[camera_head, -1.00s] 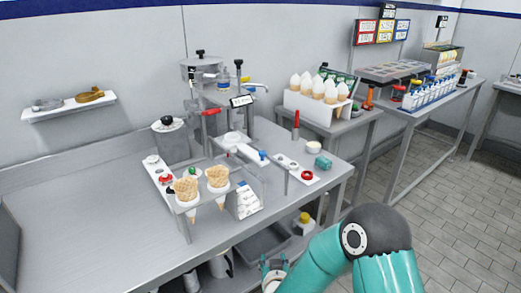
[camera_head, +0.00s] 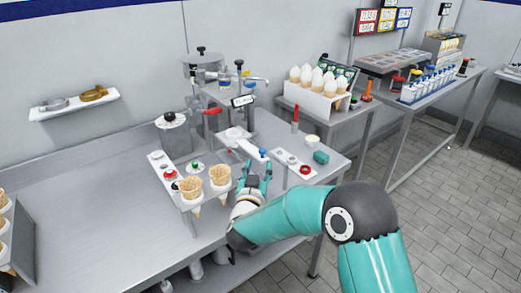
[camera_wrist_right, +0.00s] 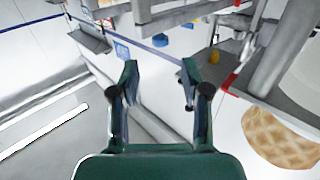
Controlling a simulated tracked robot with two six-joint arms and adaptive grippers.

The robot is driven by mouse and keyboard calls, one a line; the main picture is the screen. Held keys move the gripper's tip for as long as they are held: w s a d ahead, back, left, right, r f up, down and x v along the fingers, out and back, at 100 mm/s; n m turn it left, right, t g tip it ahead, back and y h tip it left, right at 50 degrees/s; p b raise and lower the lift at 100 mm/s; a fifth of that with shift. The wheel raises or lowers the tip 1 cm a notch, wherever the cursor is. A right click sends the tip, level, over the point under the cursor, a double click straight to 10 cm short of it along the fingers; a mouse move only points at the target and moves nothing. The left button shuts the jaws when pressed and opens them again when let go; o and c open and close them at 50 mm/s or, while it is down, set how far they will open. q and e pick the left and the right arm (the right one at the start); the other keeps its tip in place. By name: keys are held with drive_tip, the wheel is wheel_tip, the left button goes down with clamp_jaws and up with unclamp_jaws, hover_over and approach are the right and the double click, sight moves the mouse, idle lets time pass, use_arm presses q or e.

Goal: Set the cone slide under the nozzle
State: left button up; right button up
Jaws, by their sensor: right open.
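The likely cone slide, a white slide with a blue end (camera_head: 241,142), sits at the dispensing machine (camera_head: 220,85) with the red lever. I cannot see the nozzle clearly. Two waffle cones stand upright in a holder to its left front, the left one (camera_head: 191,188) and the right one (camera_head: 219,176). My right gripper (camera_head: 257,171) is open and empty, just in front of the slide's blue end and right of the cones. In the right wrist view its fingers (camera_wrist_right: 160,78) are apart, with waffle pattern (camera_wrist_right: 283,138) at lower right. My left gripper is out of view.
A white strip with a red ring (camera_head: 300,166) and a teal cylinder (camera_head: 321,157) lie right of my gripper. A rack of several white-topped cones (camera_head: 318,95) stands on the side table. Another cone rack (camera_head: 12,235) is at the far left. The left counter (camera_head: 95,210) is clear.

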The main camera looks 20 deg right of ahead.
sight(262, 153)
drive_tip(key=p+x, duration=0.1)
drive_tip(key=x, duration=0.6)
drive_tip(key=shift+w+d, duration=0.2)
drive_tip(key=shift+w, duration=0.1)
clamp_jaws()
